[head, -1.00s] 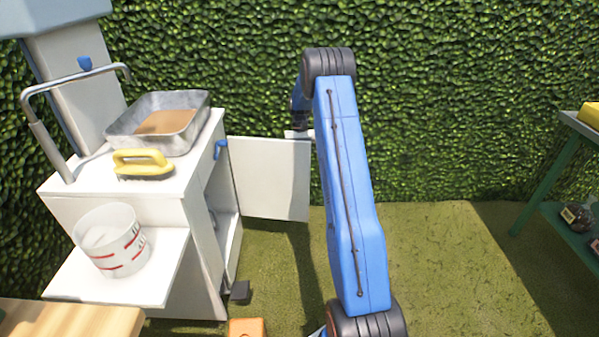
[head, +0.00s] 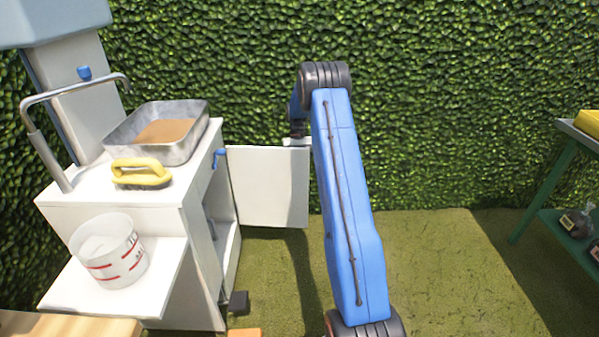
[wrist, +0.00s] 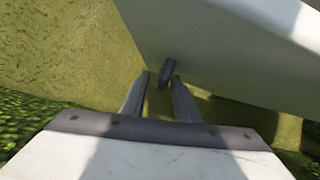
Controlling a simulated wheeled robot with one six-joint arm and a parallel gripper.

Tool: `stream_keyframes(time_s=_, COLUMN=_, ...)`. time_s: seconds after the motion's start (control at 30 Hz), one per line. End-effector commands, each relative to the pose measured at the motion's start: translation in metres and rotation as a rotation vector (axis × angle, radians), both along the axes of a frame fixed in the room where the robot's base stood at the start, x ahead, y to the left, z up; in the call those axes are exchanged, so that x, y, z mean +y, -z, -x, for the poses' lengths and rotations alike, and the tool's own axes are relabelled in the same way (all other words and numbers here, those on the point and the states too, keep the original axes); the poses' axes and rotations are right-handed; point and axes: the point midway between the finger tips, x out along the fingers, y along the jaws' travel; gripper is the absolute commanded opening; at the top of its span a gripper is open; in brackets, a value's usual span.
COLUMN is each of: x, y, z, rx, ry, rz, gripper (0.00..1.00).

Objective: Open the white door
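The white door (head: 268,187) stands swung out from the front of the white cabinet (head: 205,262), with the cabinet's inside partly showing. In the wrist view the door's pale panel (wrist: 230,45) fills the upper right, with a small dark handle (wrist: 167,73) on it. My gripper (wrist: 161,76) has its two fingers apart around the handle. The handle lies close to the right finger, with a small gap to the left one. In the head view my blue arm hides most of the gripper near the door's top right corner.
A metal basin (head: 160,133), a yellow-handled brush (head: 141,173) and a bent tap pipe sit on the cabinet top. A white bucket (head: 110,252) stands on a lower shelf. A green rack (head: 550,190) is at the right. Grass right of my arm is clear; a hedge stands behind.

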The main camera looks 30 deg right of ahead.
Motion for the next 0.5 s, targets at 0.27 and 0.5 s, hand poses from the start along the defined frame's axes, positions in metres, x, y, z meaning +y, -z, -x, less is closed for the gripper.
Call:
stream_keyframes(time_s=0.27, x=-0.004, y=-0.021, z=-0.008, rx=-0.003, ry=0.000, rz=0.001, gripper=0.28)
stream_keyframes(time_s=0.5, x=-0.011, y=-0.054, z=-0.021, rx=-0.003, ry=0.000, rz=0.001, gripper=0.28)
